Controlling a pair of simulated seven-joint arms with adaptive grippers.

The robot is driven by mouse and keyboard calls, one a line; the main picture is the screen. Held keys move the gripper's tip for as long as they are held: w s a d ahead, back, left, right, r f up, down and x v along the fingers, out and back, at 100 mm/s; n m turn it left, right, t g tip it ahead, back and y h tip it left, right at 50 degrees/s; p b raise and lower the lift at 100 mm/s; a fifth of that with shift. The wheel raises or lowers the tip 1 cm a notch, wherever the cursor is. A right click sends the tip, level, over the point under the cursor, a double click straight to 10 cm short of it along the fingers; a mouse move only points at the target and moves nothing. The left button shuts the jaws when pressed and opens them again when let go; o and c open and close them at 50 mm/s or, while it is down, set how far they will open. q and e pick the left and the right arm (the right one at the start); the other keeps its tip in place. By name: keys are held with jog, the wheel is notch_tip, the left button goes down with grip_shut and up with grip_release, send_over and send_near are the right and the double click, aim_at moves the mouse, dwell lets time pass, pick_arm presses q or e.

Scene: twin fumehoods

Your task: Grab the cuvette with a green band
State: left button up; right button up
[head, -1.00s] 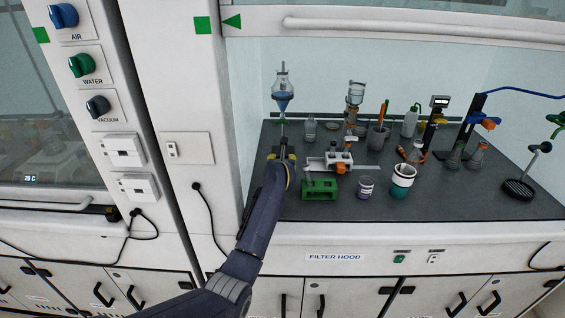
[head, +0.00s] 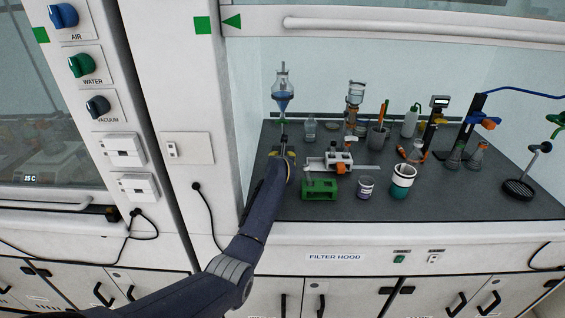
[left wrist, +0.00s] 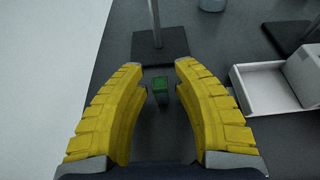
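A small dark cuvette with a green band (left wrist: 159,90) stands on the dark worktop in the left wrist view. It lies between the two yellow fingers of my left gripper (left wrist: 160,68), with a gap on both sides. The fingers are open and apart from it. In the head view my left gripper (head: 284,150) is at the left side of the filter hood, and my own arm hides the cuvette there. My right gripper is not in view.
Right of the gripper are a green rack (head: 320,189) and a white device with an orange knob (head: 340,160). A stand with a blue-filled funnel (head: 282,95) is behind.

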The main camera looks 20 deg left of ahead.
pick_arm(q)
grip_shut()
